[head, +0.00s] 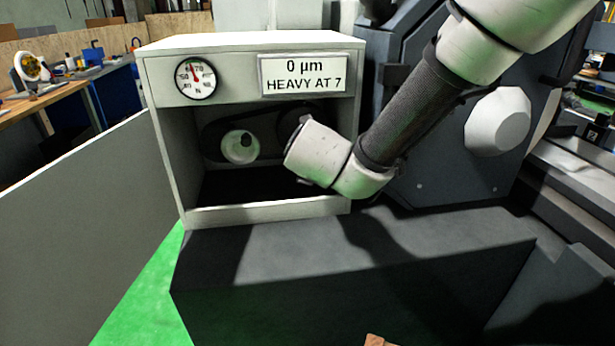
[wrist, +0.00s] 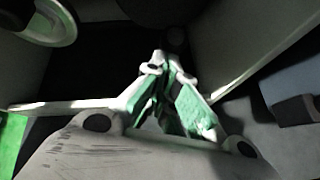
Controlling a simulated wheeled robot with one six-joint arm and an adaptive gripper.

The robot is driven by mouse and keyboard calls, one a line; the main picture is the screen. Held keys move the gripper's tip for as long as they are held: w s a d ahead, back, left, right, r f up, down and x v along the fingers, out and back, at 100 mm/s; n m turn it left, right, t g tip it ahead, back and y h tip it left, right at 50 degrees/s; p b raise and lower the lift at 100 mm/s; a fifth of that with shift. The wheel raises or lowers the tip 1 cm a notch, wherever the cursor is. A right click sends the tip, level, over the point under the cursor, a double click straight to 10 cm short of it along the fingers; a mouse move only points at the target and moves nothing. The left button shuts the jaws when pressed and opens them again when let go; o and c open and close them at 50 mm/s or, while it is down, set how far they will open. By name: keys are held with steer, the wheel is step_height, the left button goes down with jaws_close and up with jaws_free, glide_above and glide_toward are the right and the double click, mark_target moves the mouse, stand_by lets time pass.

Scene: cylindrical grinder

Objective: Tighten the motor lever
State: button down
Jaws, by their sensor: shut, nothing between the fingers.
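My gripper (wrist: 169,64) shows in the wrist view with its green-padded fingers shut and empty. In the head view my arm reaches into the open front of the white housing (head: 268,214), and its wrist hides the gripper. A small dark rounded shape (wrist: 175,36) lies just beyond the fingertips in the wrist view. It may be the end of the motor lever, but it is too dark to tell, nor whether the fingers touch it. I cannot make out the lever in the head view. A pale pulley (head: 240,147) sits inside the housing, left of my wrist.
A dial gauge (head: 196,79) and a sign (head: 304,75) reading "0 µm, HEAVY AT 7" are on the housing's upper front. Its side walls and lower lip bound the opening. A dark machine body (head: 455,165) stands close at right. A grey panel (head: 80,215) stands at left.

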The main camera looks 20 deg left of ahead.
steer(key=shift+w+a+r, duration=0.3)
steer(key=shift+w+r, duration=0.2)
steer(key=shift+r, duration=0.05)
steer(key=shift+w+a+r, duration=0.25)
steer(key=shift+w+r, duration=0.2)
steer(key=shift+r, duration=0.05)
